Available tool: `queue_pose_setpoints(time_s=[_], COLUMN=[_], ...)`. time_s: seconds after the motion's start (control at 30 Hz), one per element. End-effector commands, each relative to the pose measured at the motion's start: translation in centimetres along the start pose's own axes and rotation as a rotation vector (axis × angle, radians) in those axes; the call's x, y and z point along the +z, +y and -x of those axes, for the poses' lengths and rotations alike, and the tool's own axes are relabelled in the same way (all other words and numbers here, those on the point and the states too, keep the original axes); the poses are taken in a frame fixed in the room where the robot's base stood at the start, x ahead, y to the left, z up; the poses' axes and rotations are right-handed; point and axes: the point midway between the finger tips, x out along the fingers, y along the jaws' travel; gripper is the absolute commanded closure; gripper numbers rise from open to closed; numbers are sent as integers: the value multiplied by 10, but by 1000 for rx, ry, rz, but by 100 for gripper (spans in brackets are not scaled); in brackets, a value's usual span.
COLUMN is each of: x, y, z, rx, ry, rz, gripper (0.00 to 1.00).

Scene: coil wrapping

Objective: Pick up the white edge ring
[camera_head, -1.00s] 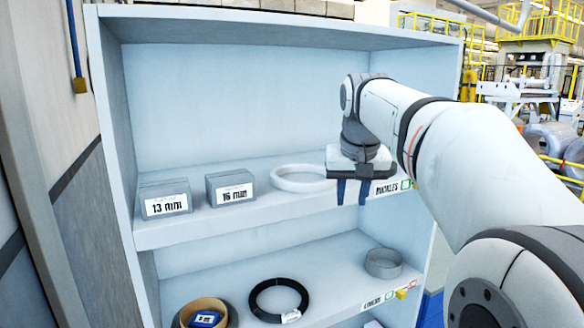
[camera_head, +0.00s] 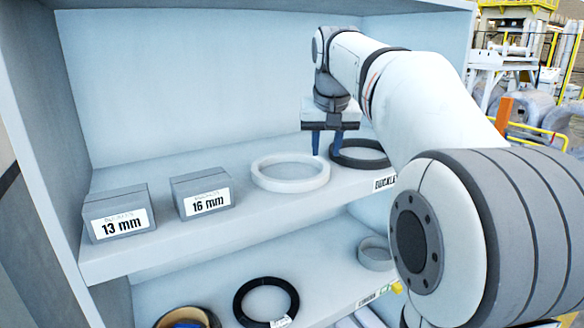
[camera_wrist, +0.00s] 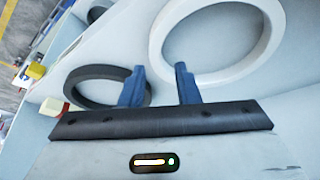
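The white edge ring (camera_head: 290,186) lies flat on the upper shelf, right of the two grey boxes. My gripper (camera_head: 327,148) is above the shelf, between the white ring's right side and a dark ring (camera_head: 360,163). Its two blue fingers point down and stand apart with nothing held between them. In the wrist view my gripper (camera_wrist: 160,80) has its right finger by the near rim of the white ring (camera_wrist: 272,45) and its left finger overlapping the dark ring (camera_wrist: 73,84). I cannot tell whether a finger touches either ring.
Grey boxes marked 13 mm (camera_head: 118,212) and 16 mm (camera_head: 202,193) stand left on the upper shelf (camera_head: 240,212). The lower shelf holds a black ring (camera_head: 241,300) with a tag and a grey ring (camera_head: 374,258). The shelf's back wall is clear.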

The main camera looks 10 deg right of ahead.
Motion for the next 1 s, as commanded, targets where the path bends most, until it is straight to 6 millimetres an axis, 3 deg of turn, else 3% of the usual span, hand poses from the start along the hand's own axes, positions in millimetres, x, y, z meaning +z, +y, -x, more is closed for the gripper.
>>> queue_pose_setpoints(time_s=[0.33,0.63,1.0], x=[3,3,3], y=[3,3,4], z=[-47,-53,-53], rx=[2,2,2], ry=[-4,-1,0], rz=[-3,-4,-5], gripper=[71,71,100])
